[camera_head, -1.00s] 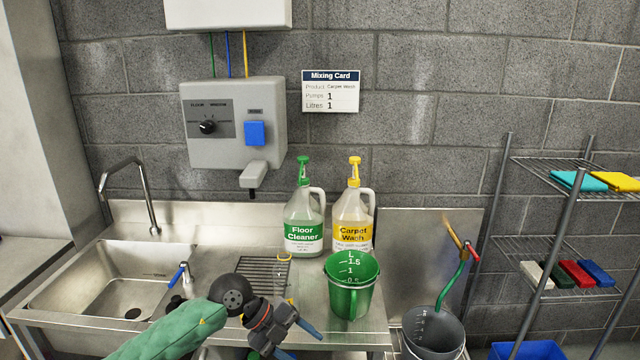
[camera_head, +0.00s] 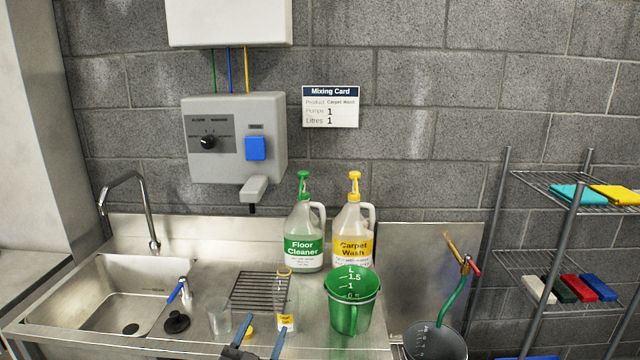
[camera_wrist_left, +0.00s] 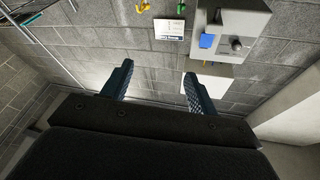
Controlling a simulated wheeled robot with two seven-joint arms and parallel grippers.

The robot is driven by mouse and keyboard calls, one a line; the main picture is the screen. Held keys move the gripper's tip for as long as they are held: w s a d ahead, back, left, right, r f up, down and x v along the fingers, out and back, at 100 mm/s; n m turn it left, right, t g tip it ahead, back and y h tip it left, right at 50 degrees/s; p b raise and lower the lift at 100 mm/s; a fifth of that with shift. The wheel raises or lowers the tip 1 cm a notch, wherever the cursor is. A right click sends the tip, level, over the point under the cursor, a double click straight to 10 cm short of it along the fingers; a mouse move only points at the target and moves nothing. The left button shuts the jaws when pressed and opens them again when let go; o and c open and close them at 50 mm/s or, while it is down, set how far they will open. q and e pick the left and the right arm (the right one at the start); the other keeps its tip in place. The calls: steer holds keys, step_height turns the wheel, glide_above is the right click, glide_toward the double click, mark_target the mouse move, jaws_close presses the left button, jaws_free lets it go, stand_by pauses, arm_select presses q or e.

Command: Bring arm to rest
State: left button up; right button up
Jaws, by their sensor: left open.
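My left gripper (camera_head: 264,343) shows at the bottom edge of the head view, in front of the steel counter. Its two blue fingers are apart. In the left wrist view the fingers (camera_wrist_left: 156,88) are spread with nothing between them, facing the block wall. A small clear bottle with a yellow label (camera_head: 285,305) stands on the counter just beyond the gripper, partly overlapped by a fingertip. A clear cup (camera_head: 218,318) stands to its left. The rest of the left arm is out of the head view. My right gripper is not in view.
Floor Cleaner (camera_head: 304,240) and Carpet Wash (camera_head: 352,238) bottles stand behind. The sink (camera_head: 130,290) is at left, a grey bucket (camera_head: 435,343) and wire shelf (camera_head: 560,188) at right. A dispenser (camera_head: 235,140) hangs above.

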arm_select(q)
steer(key=s+a+f+n+g+y, duration=0.3)
steer(key=s+a+f+g, duration=0.15)
steer(key=f, duration=0.45)
steer(key=s+a+f+n+g+y, duration=0.2)
steer(key=s+a+f+g+y, duration=0.3)
steer(key=f, duration=0.4)
steer(key=s+f+g+h, duration=0.1)
steer(key=s+f+g, duration=0.35)
steer(key=s, duration=0.45)
steer(key=s+f+g+h, duration=0.1)
steer(key=s+f+g, duration=0.3)
steer(key=s, duration=0.5)
steer(key=s+d+x, duration=0.1)
steer(key=s+x, duration=0.1)
steer(key=x, duration=0.9)
steer(key=s+d+f+x, duration=0.1)
steer(key=x, duration=1)
steer(key=s+f, duration=0.4)
steer(key=f, duration=0.7)
steer(key=s+f, duration=0.3)
steer(key=f, duration=0.9)
steer(key=shift+s+d+f+m+g+h, duration=0.3)
steer(key=shift+s+d+g+h, duration=0.05)
steer(key=shift+g+h, duration=0.05)
steer(key=shift+o, duration=0.2)
